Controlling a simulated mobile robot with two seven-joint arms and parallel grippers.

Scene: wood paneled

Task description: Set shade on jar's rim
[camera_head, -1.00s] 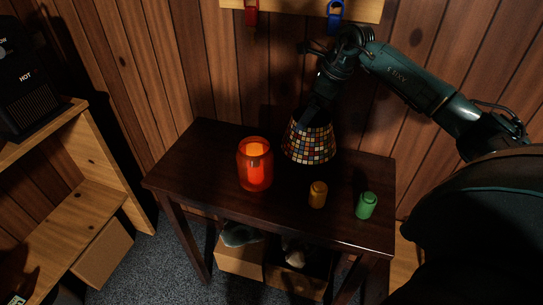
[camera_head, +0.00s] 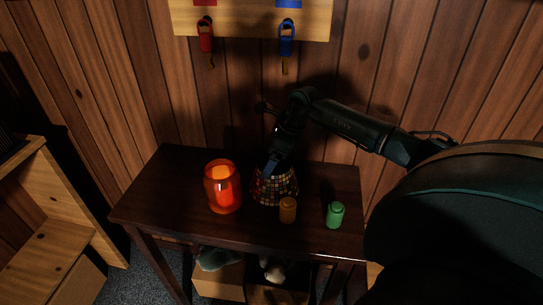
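The shade (camera_head: 274,190) is a cone of multicoloured mosaic tiles, wide end down, at the back middle of the dark table. The jar (camera_head: 222,187) is red-orange glass glowing from inside, just left of the shade and apart from it. My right gripper (camera_head: 275,166) points down at the top of the shade, its fingertips at or inside the narrow upper opening. The fingers are dark and partly hidden, so I cannot tell whether they grip the shade's edge. It is unclear whether the shade touches the table. My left gripper is out of view.
An amber bottle (camera_head: 287,210) and a green bottle (camera_head: 335,215) stand to the front right of the shade on the table (camera_head: 159,207). A wall board (camera_head: 251,18) holds red and blue hanging items. The table's left end is clear.

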